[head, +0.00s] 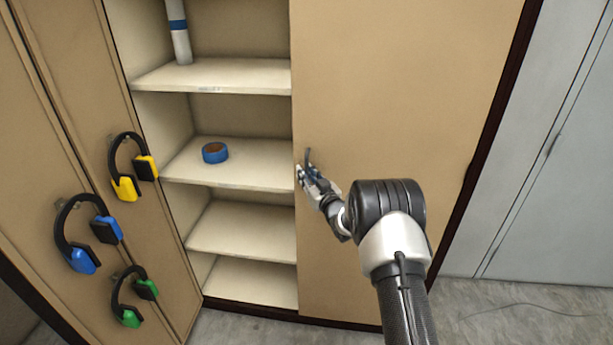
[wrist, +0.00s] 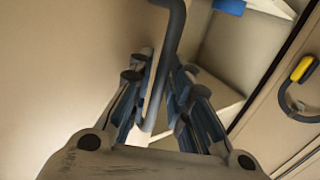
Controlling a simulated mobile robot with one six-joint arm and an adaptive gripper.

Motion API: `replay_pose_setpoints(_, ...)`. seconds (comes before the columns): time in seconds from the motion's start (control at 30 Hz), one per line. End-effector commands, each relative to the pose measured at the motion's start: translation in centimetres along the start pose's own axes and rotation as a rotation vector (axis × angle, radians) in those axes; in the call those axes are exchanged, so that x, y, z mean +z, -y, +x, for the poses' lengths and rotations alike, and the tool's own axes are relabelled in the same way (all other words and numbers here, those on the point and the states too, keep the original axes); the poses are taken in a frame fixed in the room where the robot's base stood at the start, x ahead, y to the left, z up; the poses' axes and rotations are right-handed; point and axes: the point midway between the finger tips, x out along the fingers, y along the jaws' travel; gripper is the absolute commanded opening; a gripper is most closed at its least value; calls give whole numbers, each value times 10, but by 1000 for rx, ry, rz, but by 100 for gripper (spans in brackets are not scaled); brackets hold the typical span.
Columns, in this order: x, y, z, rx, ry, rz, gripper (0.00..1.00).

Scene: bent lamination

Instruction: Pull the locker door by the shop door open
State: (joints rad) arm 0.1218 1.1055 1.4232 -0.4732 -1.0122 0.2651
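The tan locker door (head: 400,90) by the grey shop door looks closed and covers the right half of the locker. Its grey bar handle (head: 308,156) is near the door's left edge. My gripper (head: 309,176) is at this handle. In the wrist view the handle (wrist: 172,40) runs down between the two fingers of my gripper (wrist: 163,85). The fingers are drawn in close on both sides of the bar and look shut on it. The lower end of the handle is partly hidden by the fingers.
The left leaf (head: 75,150) stands open with yellow, blue and green ear muffs hanging on it. The open shelves (head: 240,225) hold a blue tape roll (head: 215,152) and a white tube (head: 179,40). The grey shop door (head: 560,170) is at right. A thin cable (head: 530,305) lies on the floor.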

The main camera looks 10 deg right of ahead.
Motion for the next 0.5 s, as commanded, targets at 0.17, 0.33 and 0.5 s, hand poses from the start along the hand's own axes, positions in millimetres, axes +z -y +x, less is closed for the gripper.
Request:
replay_pose_setpoints(0.17,0,0,0,0,1,0,15)
replay_pose_setpoints(0.33,0,0,0,0,1,0,4)
replay_pose_setpoints(0.5,0,0,0,0,1,0,0)
